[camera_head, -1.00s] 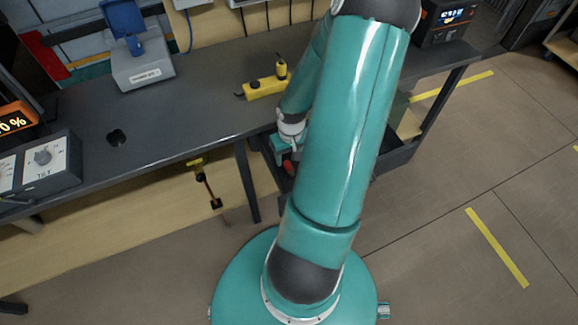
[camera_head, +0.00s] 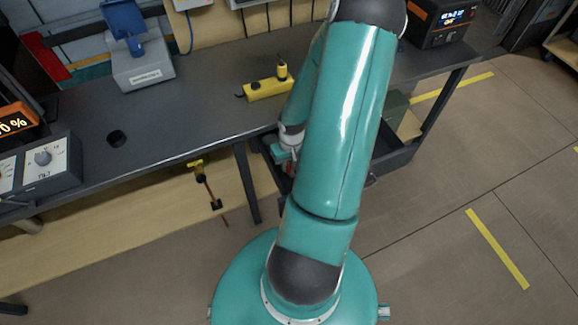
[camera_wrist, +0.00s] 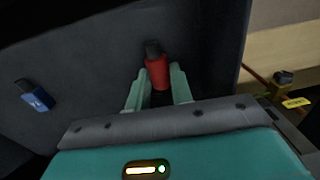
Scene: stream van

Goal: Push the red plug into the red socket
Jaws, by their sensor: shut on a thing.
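The red plug (camera_wrist: 157,65), with a dark end, is between the two teal fingers of my gripper (camera_wrist: 160,78) in the wrist view. My gripper is shut on it, over the dark inside of an open drawer. In the head view the gripper (camera_head: 287,155) is low beside the bench front, partly hidden by my own arm, and only a trace of red shows there. A blue plug (camera_wrist: 37,96) lies to the left on the dark surface in the wrist view. I cannot make out a red socket in either current view.
The open drawer (camera_head: 399,158) juts out from under the dark bench (camera_head: 200,110). The bench middle is mostly clear.

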